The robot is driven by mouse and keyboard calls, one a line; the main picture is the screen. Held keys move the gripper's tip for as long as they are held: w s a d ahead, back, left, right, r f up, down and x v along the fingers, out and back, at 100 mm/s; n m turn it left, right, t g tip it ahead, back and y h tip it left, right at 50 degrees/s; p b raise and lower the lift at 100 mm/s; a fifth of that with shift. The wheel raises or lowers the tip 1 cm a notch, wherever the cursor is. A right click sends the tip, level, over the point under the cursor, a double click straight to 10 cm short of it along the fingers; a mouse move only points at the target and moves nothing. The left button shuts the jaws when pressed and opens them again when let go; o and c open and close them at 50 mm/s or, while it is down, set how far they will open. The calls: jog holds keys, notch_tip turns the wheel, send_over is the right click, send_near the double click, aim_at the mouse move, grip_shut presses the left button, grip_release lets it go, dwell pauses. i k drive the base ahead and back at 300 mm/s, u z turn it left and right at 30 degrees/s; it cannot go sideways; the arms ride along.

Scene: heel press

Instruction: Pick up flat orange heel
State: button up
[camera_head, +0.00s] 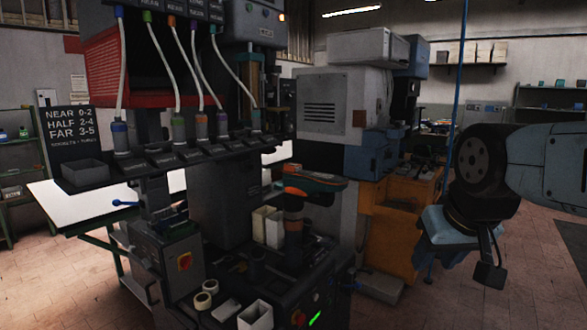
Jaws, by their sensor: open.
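A flat orange piece (322,173) with a green lower edge lies at mid-height beside the dark press column (220,195). A smaller orange part (294,191) sits just below it on top of a dark upright post. I cannot tell for sure which of these is the flat orange heel. My gripper (440,255) hangs at the right side of the picture, well to the right of both and apart from them. It is open. Its fingertips are small and dark here, and I see nothing held between them.
White open boxes (268,225) stand behind the press base, with another box (255,315) and pale rolls (203,300) in front. An orange cabinet (395,215) stands behind, left of my arm. Hoses hang above. A white table (70,205) is at left.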

aim_at(291, 167)
jog(key=z, duration=0.05)
jog(key=i, duration=0.95)
jog(key=u, duration=0.05)
